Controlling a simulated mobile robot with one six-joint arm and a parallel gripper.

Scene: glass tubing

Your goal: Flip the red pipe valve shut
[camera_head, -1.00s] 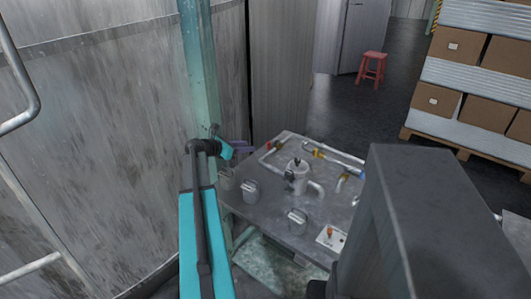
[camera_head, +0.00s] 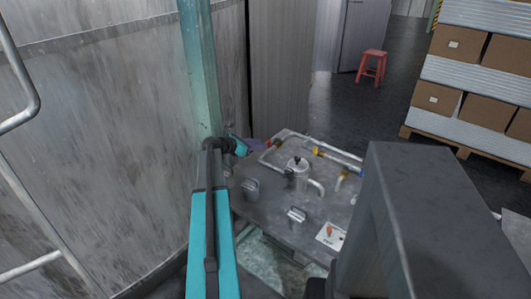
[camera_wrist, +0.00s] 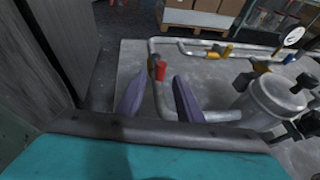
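The red pipe valve (camera_wrist: 160,70) sits on a grey pipe near the left of the metal table (camera_wrist: 135,65) in the wrist view. It shows as a small red piece in the head view (camera_head: 268,144), close to my gripper. My gripper (camera_wrist: 158,84) is open, with two purple fingers apart and nothing held. In the wrist view the red handle shows between and just beyond the fingertips. I cannot tell whether a finger touches it.
A grey canister (camera_wrist: 275,98) stands to the right of the fingers. A yellow valve (camera_wrist: 227,51) and more piping lie beyond. A teal post (camera_head: 198,70) stands close to my arm. Boxes on a pallet (camera_head: 465,150) stand at the back right.

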